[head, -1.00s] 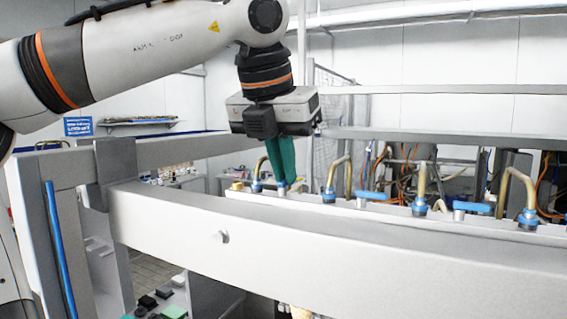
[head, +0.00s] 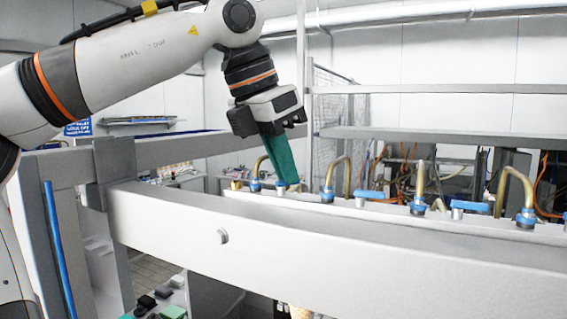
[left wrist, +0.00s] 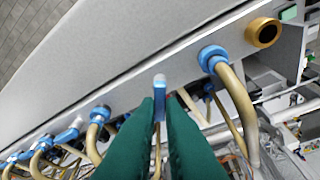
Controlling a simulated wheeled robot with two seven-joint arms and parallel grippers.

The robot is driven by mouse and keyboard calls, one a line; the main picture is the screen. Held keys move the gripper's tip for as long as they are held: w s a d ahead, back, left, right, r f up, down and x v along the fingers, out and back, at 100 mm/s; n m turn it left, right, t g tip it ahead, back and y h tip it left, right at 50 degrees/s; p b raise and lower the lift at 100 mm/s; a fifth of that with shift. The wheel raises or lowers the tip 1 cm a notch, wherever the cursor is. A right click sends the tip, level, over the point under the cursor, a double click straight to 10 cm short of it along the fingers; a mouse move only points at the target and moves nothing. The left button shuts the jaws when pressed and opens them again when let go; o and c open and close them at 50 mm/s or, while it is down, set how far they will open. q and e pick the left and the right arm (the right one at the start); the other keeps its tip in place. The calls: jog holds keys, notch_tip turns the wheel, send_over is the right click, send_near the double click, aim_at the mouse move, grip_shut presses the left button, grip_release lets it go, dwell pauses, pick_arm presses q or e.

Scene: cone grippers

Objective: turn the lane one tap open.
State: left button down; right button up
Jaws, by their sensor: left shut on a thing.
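The lane one tap (head: 281,187) is at the left end of the white rail in the head view; only a little of it shows beside my fingertips. My left gripper (head: 291,184) reaches down to it with green fingers. In the left wrist view, the fingertips (left wrist: 160,104) are shut on the blue tap handle (left wrist: 159,83), one finger on each side. The handle lies along the line of the fingers, and its far end hides between them. My right gripper is in neither view.
Bent brass pipes with blue collars (head: 328,194) stand on the rail close to the gripper. More blue tap handles (head: 371,195) lie to the right. A thick white beam (head: 330,238) runs in front. A brass ring (left wrist: 264,32) sits near the tap.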

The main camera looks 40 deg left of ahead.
pick_arm(q)
jog(key=m+h, duration=0.1)
jog(key=m, duration=0.2)
jog(key=m+g+h, duration=0.1)
jog(key=m, duration=0.2)
jog(key=shift+r+m, duration=0.1)
jog(key=shift+m, duration=0.2)
jog(key=m+g, duration=0.1)
jog(key=m, duration=0.1)
jog(key=m+h, duration=0.1)
jog(key=m, duration=0.2)
jog(key=shift+s+d+g, duration=0.1)
jog(key=shift+d+g, duration=0.05)
jog(key=shift+g, duration=0.25)
jog(key=shift+r, duration=0.1)
jog(key=c, duration=1.5)
grip_release()
jog(key=shift+c, duration=0.2)
jog(key=w+v, duration=0.1)
jog(key=v, duration=0.6)
jog(key=shift+s+a, duration=0.25)
jog(key=shift+s, duration=0.3)
jog(key=shift+r, duration=0.1)
